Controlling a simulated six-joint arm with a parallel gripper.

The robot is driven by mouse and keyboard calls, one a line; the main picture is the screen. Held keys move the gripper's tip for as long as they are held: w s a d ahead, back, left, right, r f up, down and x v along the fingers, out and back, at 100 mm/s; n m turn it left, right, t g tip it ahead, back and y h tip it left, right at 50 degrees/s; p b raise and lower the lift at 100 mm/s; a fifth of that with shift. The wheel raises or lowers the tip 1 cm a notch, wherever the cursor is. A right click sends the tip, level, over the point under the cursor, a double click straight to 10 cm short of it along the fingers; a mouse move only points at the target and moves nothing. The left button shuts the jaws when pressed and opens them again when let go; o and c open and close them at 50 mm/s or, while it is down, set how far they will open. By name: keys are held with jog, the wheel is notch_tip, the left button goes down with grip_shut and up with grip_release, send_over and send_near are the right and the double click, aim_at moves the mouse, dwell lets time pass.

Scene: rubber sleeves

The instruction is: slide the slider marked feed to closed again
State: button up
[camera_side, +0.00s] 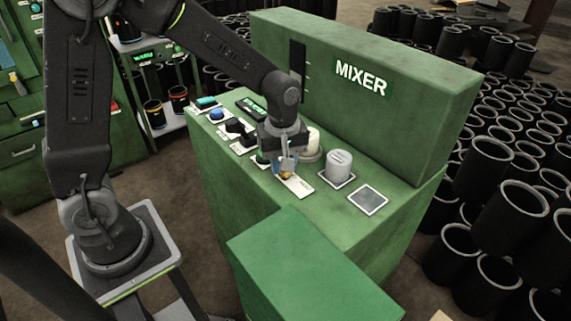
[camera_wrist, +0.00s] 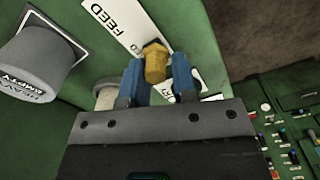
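The feed slider has a yellow knob (camera_wrist: 155,62) on a white plate marked FEED (camera_wrist: 118,28). In the side view the knob (camera_side: 287,175) sits low between my fingers, over the front part of the panel top. My gripper (camera_wrist: 158,75) has its two blue fingers on either side of the knob, and they look closed against it. My gripper also shows in the side view (camera_side: 285,163), pointing down at the panel. The knob's lower part and much of the plate are hidden by the fingers and gripper body.
A grey round knob (camera_side: 338,163) stands right of the slider, and a pale knob (camera_side: 312,143) stands close behind my gripper. A flat grey square (camera_side: 368,199) lies farther right. Several buttons and switches (camera_side: 237,127) are to the left. The MIXER back panel (camera_side: 380,90) rises behind.

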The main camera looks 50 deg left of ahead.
jog(key=o, duration=0.3)
jog(key=shift+d, duration=0.1)
notch_tip(320, 180, up, 14)
jog(key=shift+f, duration=0.1)
dwell(0.4)
jog(key=s+m+t, duration=0.2)
jog(key=s+m, duration=0.2)
jog(key=s, duration=0.1)
jog(key=s+m+t, duration=0.1)
jog(key=s+m, duration=0.4)
jog(key=s+a+r+m+t, duration=0.1)
jog(key=s+m+t, duration=0.1)
jog(key=s+m, duration=0.2)
jog(key=shift+s+m+t, duration=0.3)
jog(key=shift+s, duration=0.55)
